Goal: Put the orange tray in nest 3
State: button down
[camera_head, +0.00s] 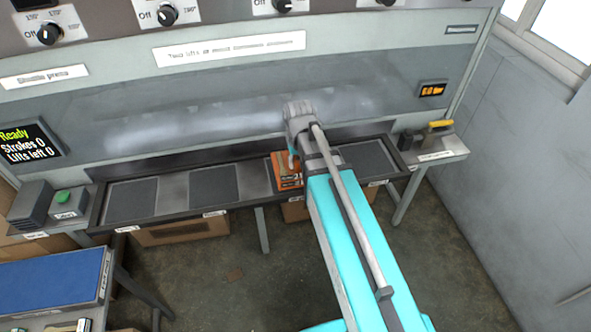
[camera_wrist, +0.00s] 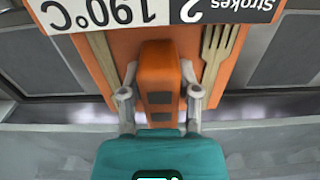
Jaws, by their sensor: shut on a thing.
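The orange tray (camera_head: 287,170) is at the third place from the left on the press's long dark ledge, partly hidden by my arm. In the wrist view the orange tray (camera_wrist: 118,48) carries a card reading 190°C and Strokes 2, upside down. A wooden fork (camera_wrist: 215,52) lies on its right side and another wooden piece (camera_wrist: 100,52) on its left. My gripper (camera_wrist: 158,75) is shut on the tray's orange handle block. Whether the tray rests on the ledge or hangs just above it, I cannot tell. The small nest labels are too blurred to read.
Dark nest pads show at the first (camera_head: 132,200), second (camera_head: 214,187) and fourth (camera_head: 362,158) places, all empty. A green start button (camera_head: 63,197) stands at left, a yellow-topped block (camera_head: 439,126) at right. A blue-topped table (camera_head: 55,283) is at lower left.

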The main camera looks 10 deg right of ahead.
jog(key=w+f+b, duration=0.2)
jog(key=w+f, duration=0.1)
jog(key=w+f+b, duration=0.3)
jog(key=shift+w+a+f+b, duration=0.1)
jog(key=shift+w+b, duration=0.2)
jog(key=shift+w, duration=0.1)
jog(key=shift+w+f+b, duration=0.5)
jog(key=shift+f+b, duration=0.15)
jog(key=shift+b, duration=0.05)
jog(key=shift+f+b, duration=1.35)
jog(key=shift+f, duration=0.05)
jog(key=shift+s+f, duration=0.1)
jog(key=shift+c, duration=1.6)
grip_release()
jog(key=shift+r, duration=0.2)
notch_tip(320, 180, up, 12)
jog(key=p, duration=1.2)
